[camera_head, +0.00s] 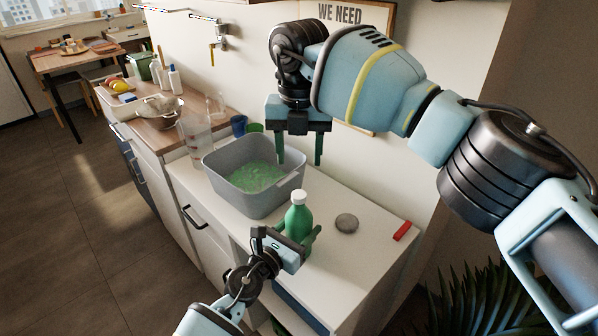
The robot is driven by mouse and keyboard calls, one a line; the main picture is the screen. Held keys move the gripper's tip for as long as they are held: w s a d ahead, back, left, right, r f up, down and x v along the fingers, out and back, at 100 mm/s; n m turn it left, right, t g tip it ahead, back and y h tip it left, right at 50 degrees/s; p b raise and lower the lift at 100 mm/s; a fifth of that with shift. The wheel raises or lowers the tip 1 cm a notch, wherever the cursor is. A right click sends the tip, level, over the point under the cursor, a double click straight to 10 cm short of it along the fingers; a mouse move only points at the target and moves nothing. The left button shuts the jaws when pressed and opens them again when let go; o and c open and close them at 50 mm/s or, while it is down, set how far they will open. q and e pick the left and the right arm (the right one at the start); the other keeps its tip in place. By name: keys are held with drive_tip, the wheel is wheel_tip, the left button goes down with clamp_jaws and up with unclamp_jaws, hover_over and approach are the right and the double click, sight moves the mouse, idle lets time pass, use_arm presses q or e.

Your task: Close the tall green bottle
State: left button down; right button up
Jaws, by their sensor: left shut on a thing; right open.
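The tall green bottle (298,217) stands upright near the front edge of the white counter. A white cap (299,197) sits at its top; I cannot tell how tightly it is on. My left gripper (298,238) is shut on the bottle's body from the front, with a finger on each side, hiding its lower part. My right gripper (300,160) is open and empty, pointing down. In the picture it hangs over the back right rim of the grey tub, above and behind the bottle, apart from the cap.
The grey tub (227,192) with green contents stands left of the bottle. A round grey disc (346,222) and a red block (402,231) lie to its right, with bare counter around them. Blue (239,125) and green cups stand behind the tub. A wall rises behind.

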sight(291, 237)
drive_tip(key=shift+r, duration=1.4)
use_arm(q)
drive_tip(key=shift+c, duration=2)
unclamp_jaws()
drive_tip(key=p+v, duration=0.1)
drive_tip(key=v, duration=0.5)
drive_tip(key=shift+s+a, duration=0.25)
drive_tip(key=shift+s, duration=0.05)
drive_tip(key=shift+s+a, duration=0.3)
drive_tip(key=shift+s, duration=0.1)
use_arm(e)
drive_tip(key=r, duration=0.4)
drive_tip(key=shift+s+t, duration=0.25)
drive_tip(key=shift+t, duration=0.05)
drive_tip(key=shift+f, duration=0.1)
